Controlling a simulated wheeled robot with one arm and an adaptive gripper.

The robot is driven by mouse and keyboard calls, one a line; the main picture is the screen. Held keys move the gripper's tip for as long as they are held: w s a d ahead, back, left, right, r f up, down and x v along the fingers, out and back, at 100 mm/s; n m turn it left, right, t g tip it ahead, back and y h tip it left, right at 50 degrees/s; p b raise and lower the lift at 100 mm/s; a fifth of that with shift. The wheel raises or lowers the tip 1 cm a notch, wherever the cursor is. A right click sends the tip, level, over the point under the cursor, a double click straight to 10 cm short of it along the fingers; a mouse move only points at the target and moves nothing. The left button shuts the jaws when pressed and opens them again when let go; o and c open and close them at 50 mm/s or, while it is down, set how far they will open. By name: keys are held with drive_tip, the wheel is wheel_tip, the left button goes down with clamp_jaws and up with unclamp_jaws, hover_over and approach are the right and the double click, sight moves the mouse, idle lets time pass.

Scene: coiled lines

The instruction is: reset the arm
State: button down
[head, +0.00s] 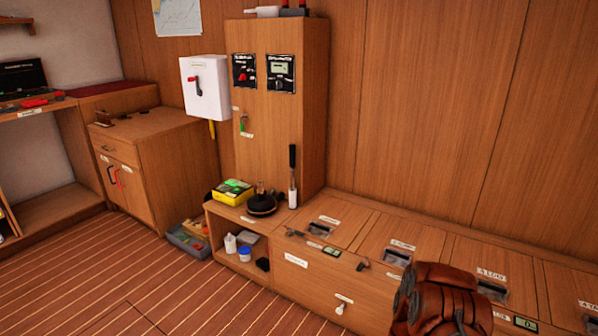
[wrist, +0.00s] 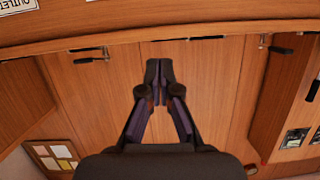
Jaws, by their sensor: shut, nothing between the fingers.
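My gripper (wrist: 159,72) shows in the middle of the wrist view. Its fingers are together at the tips, with nothing between them. It points toward wooden cabinet doors (wrist: 205,75) with dark handles and appears apart from them. In the head view, an orange-brown part of my arm (head: 445,300) is at the bottom right, in front of the wooden bench. My gripper's fingers do not show in the head view.
A long wooden bench (head: 345,232) with hatches runs along the wall. A grey crate (head: 187,241) stands on the floor. The striped floor (head: 110,270) at the left is clear.

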drive_tip(key=w+a+r+g+y, duration=0.2)
drive_tip(key=a+r+y, duration=0.15)
drive_tip(key=a, duration=0.25)
drive_tip(key=s+a+r+n+g+y, duration=0.3)
drive_tip(key=s+a+r+g+y, duration=0.15)
drive_tip(key=s+a+r, duration=0.55)
drive_tip(key=s+a+r+n+g, duration=0.1)
drive_tip(key=s+r+g, duration=0.35)
drive_tip(key=s, duration=0.75)
drive_tip(key=s+r+n+g, duration=0.1)
drive_tip(key=s+r, duration=0.6)
drive_tip(key=s, duration=0.4)
drive_tip(key=s+a+r+n+g, duration=0.1)
drive_tip(key=s+r+n+g, duration=0.15)
drive_tip(key=s+r, duration=0.65)
drive_tip(key=s+r+p, duration=0.1)
drive_tip(key=r+p, duration=1)
drive_tip(key=p, duration=0.1)
drive_tip(key=s+r+p, duration=0.2)
drive_tip(key=r+p, duration=1)
drive_tip(key=shift+s+d+r+m+h, duration=0.15)
drive_tip(key=shift+s+m+h, duration=0.15)
drive_tip(key=shift+m, duration=0.15)
